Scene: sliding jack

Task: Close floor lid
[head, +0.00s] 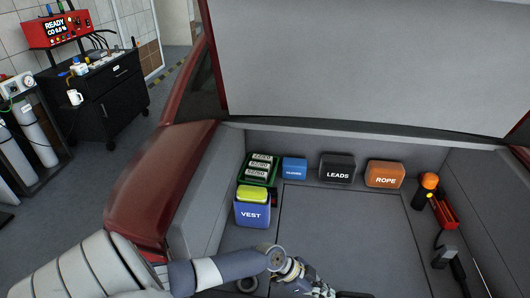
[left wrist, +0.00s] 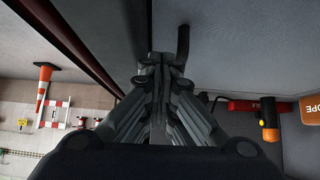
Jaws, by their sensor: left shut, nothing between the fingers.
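The grey floor panel (head: 335,225) of the car's boot, which looks like the floor lid, shows thin dark seams at its far and left edges. Its near part is cut off by the picture's bottom edge, so I cannot tell how far it is raised. My left gripper (head: 318,291) is at the bottom of the head view, over the near part of the boot. In the left wrist view my left gripper (left wrist: 170,60) is shut and empty. A dark bar (left wrist: 183,42) shows just beyond its fingertips; I cannot tell whether they touch. My right gripper is in neither view.
Along the boot's far side stand a green crate (head: 271,182), a blue box (head: 294,168), a LEADS box (head: 337,168) and an orange ROPE box (head: 385,173). A VEST bin (head: 252,213) is at left. An orange-topped torch (head: 427,188) and a red tray (head: 445,211) are at right.

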